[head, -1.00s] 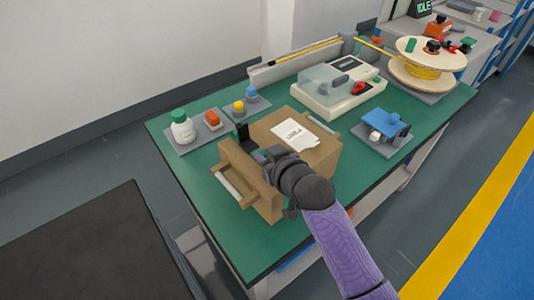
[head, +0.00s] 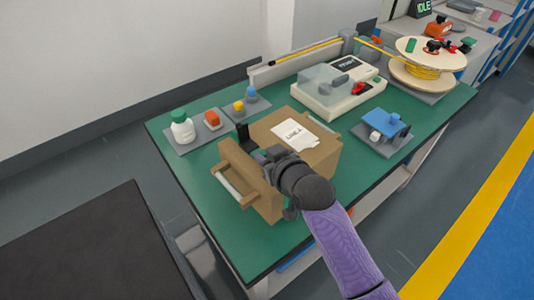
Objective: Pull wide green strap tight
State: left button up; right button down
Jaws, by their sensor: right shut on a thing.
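No wide green strap can be made out in the head view. My right gripper (head: 262,158) reaches in from the bottom right to a brown box (head: 325,158) on the green table. It is at the upper part of the box's left side, beside a brown panel (head: 236,160). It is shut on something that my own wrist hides. A pale bar (head: 230,186) runs along the outer face of the panel. A white label (head: 294,135) lies on top of the box. My left gripper is not in view.
Behind the box is a white machine (head: 338,97) with a clear cover. A blue-topped device (head: 385,125) stands to the right. A spool (head: 428,70) of yellow cable is at the back right. A white bottle (head: 182,128) stands at the left. The green table (head: 210,200) is clear at its front left.

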jog(key=shift+s+d, duration=0.15)
jog(key=s+d+p, duration=0.2)
jog(key=s+p, duration=0.1)
jog(key=shift+s+d+r, duration=0.15)
jog(key=shift+d, duration=0.15)
jog(key=shift+s+d+p, duration=0.1)
jog(key=shift+d+p, duration=0.05)
jog(key=shift+p, duration=0.15)
jog(key=shift+f, duration=0.2)
jog(key=shift+c, duration=2.2)
grip_release()
